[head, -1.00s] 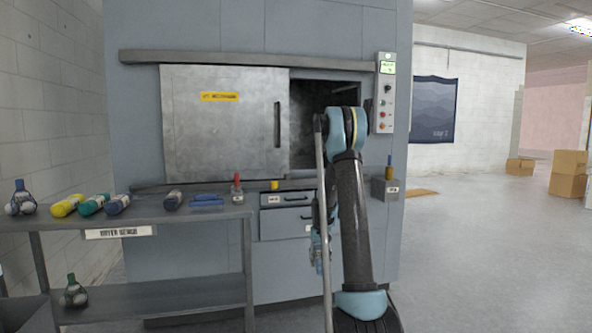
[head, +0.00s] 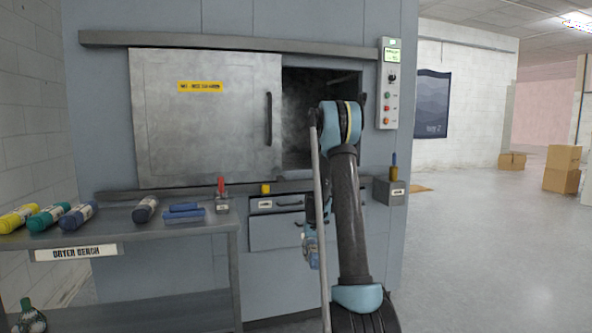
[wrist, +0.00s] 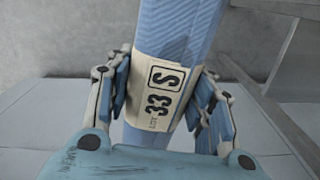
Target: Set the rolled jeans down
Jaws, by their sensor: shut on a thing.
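My gripper (wrist: 163,95) is shut on a rolled pair of blue jeans (wrist: 180,30) in the wrist view. The roll has a cream paper band (wrist: 160,88) marked "33 S" and "LOT". The fingers press on both sides of the roll at the band. In the head view the gripper hangs low in front of the washer, mostly hidden by my arm, and only a small light-blue part (head: 311,248) shows beside it. The roll cannot be made out clearly there.
The dryer bench (head: 215,229) at left holds several rolled bundles (head: 77,216) and blue pieces (head: 184,212). The washer's sliding door (head: 205,130) is partly open, with a dark opening (head: 300,110) at its right. Drawers (head: 275,232) sit below.

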